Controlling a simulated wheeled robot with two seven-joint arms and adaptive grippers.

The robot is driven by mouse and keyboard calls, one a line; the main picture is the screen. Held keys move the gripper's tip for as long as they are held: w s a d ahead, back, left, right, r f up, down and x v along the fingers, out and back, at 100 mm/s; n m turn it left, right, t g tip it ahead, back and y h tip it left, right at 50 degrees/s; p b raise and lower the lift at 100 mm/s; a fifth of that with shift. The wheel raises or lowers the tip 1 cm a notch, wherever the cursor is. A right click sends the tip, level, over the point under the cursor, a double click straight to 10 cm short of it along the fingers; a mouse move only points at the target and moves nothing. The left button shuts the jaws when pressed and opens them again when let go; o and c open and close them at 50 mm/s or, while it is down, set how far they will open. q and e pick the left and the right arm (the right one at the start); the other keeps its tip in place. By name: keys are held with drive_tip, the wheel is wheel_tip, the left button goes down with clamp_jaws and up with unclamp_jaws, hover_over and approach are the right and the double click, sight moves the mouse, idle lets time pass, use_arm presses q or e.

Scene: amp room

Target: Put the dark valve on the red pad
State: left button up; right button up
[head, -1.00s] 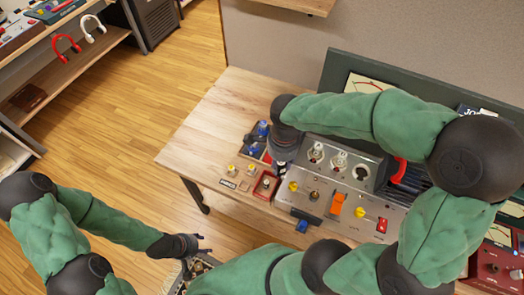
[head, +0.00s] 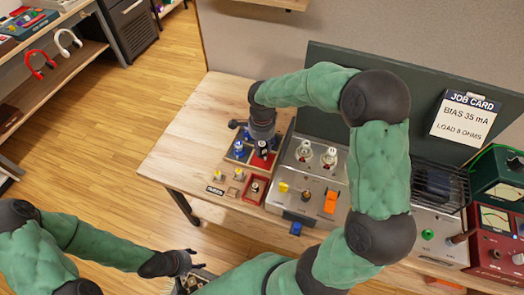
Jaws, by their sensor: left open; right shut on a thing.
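The red pad (head: 268,160) lies on the wooden table just left of the amp, beside a blue pad (head: 231,155) with blue-based valves on it. My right gripper (head: 262,140) points down over the red pad and is shut on the dark valve (head: 263,149). The gripper hides much of the valve, which looks upright. I cannot tell whether its base touches the pad. My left gripper (head: 188,262) is open and empty, low in front of the table, away from the pads.
The amp chassis (head: 299,188) with white-topped valves stands right of the pads. A small red tray (head: 248,199) and small knobbed parts (head: 217,176) lie in front. A job card (head: 465,117) stands behind. The table's left side is clear.

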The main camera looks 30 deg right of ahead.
sight(262, 150)
drive_tip(key=shift+w+f+b, duration=0.1)
drive_tip(key=shift+f+b, duration=0.3)
drive_tip(key=shift+f, duration=1.25)
drive_tip(key=shift+f, duration=0.15)
drive_tip(key=o, duration=1.2)
drive_tip(key=shift+c, duration=0.2)
drive_tip(key=shift+r, duration=0.2)
wheel_tip(262, 150, up, 12)
drive_tip(key=p, duration=0.3)
drive_tip(key=shift+p, duration=0.35)
